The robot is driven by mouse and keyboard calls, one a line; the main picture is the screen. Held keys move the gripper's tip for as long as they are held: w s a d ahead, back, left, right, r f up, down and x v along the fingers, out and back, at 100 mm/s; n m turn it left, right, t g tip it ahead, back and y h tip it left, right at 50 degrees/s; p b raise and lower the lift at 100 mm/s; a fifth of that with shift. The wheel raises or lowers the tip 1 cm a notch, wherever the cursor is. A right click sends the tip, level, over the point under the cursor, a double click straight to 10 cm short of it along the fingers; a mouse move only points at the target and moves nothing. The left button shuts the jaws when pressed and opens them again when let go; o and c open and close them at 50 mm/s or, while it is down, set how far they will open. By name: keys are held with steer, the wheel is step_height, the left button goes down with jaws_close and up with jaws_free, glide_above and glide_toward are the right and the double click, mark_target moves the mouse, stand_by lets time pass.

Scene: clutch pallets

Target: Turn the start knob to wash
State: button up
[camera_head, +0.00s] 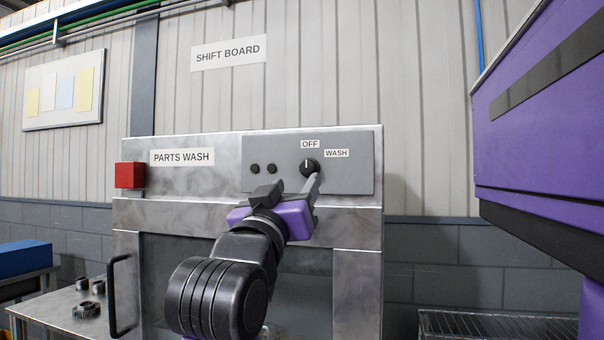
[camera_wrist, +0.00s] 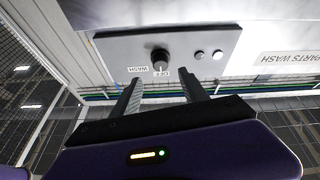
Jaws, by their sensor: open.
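The start knob (camera_head: 309,167) is a small black dial on the grey control panel (camera_head: 350,180) of the parts wash machine. Its white mark points up at the OFF label (camera_head: 310,144). The WASH label (camera_head: 337,153) is to its upper right. My gripper (camera_head: 295,182) is open and empty in front of the panel, its right finger overlapping the knob's lower edge in the head view. The wrist view is upside down; there the knob (camera_wrist: 160,57) appears beyond and between the fingertips of my gripper (camera_wrist: 160,76), with no contact visible.
A red box (camera_head: 130,175) is on the machine's left edge, above a door handle (camera_head: 120,295). A large purple body (camera_head: 540,150) stands at the right. A bench with metal parts (camera_head: 86,309) is at lower left.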

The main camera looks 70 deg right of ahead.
mark_target(306, 170)
steer(key=x, duration=0.4)
steer(key=p+x, duration=0.1)
steer(key=x, duration=0.2)
steer(key=shift+w+d+f, duration=0.1)
steer(key=shift+d, duration=0.35)
jaws_close()
